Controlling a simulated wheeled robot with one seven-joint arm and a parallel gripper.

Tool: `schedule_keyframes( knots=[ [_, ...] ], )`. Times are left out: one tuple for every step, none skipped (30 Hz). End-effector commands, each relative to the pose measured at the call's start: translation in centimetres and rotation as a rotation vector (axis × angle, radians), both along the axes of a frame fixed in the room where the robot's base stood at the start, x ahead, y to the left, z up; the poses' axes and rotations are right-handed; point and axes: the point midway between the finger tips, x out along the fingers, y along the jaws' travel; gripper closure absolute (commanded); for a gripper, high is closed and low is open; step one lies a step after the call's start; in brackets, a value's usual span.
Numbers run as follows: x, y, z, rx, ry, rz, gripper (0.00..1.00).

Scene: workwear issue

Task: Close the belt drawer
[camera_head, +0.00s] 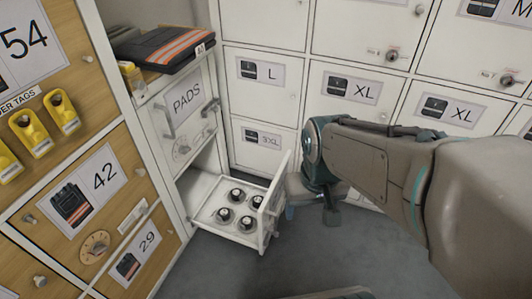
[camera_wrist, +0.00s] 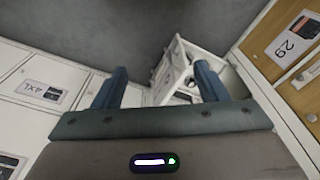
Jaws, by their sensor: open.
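The open drawer (camera_head: 208,216), which I take to be the belt drawer, is a white box pulled well out below the PADS drawer (camera_head: 184,108). Several dark rolled items (camera_head: 236,194) stand in it. Its front panel (camera_head: 272,204) has a handle and faces right. My gripper (camera_wrist: 162,80) is open, with nothing held between its blue fingers. In the head view it hangs just right of the drawer front, partly hidden by my arm. In the wrist view the drawer (camera_wrist: 172,62) shows between the fingers, nearer the right one, and partly behind it. Contact cannot be told.
White lockers labelled L (camera_head: 268,72), XL and 3XL line the back. Wooden drawers marked 54, 42 (camera_head: 100,174) and 29 stand at left, with yellow tags (camera_head: 63,111). A folded dark garment with orange stripes (camera_head: 165,46) lies above the PADS drawer. Grey floor (camera_head: 315,250) is clear in front.

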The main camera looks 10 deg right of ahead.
Motion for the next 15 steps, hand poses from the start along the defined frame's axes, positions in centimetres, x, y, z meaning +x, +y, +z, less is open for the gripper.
schedule_keyframes(
  knots=[
    [0.1, 0.0, -0.1, 0.003, 0.007, -0.007, 0.48],
    [0.2, 0.0, -0.2, 0.006, 0.013, -0.013, 0.57],
    [0.4, -0.1, -0.3, 0.013, 0.027, -0.027, 0.68],
    [0.6, -0.1, -0.5, 0.020, 0.040, -0.040, 0.76],
    [0.8, -0.2, -0.7, 0.028, 0.058, -0.055, 0.84],
    [1.1, -0.4, -1.1, 0.044, 0.085, -0.083, 0.96],
    [1.4, -0.4, -1.4, 0.056, 0.105, -0.103, 1.00],
    [1.8, -0.5, -1.8, 0.071, 0.128, -0.128, 1.00],
    [2.2, -0.6, -2.3, 0.092, 0.162, -0.163, 1.00],
    [2.6, -0.6, -2.8, 0.109, 0.186, -0.189, 1.00],
    [2.9, -0.7, -3.2, 0.128, 0.211, -0.216, 1.00],
    [3.4, -0.8, -3.8, 0.153, 0.243, -0.251, 1.00],
    [3.7, -0.9, -4.2, 0.171, 0.266, -0.276, 1.00],
    [4.1, -0.9, -4.7, 0.191, 0.288, -0.303, 1.00],
    [4.5, -1.1, -5.3, 0.217, 0.319, -0.338, 1.00]
  ],
)
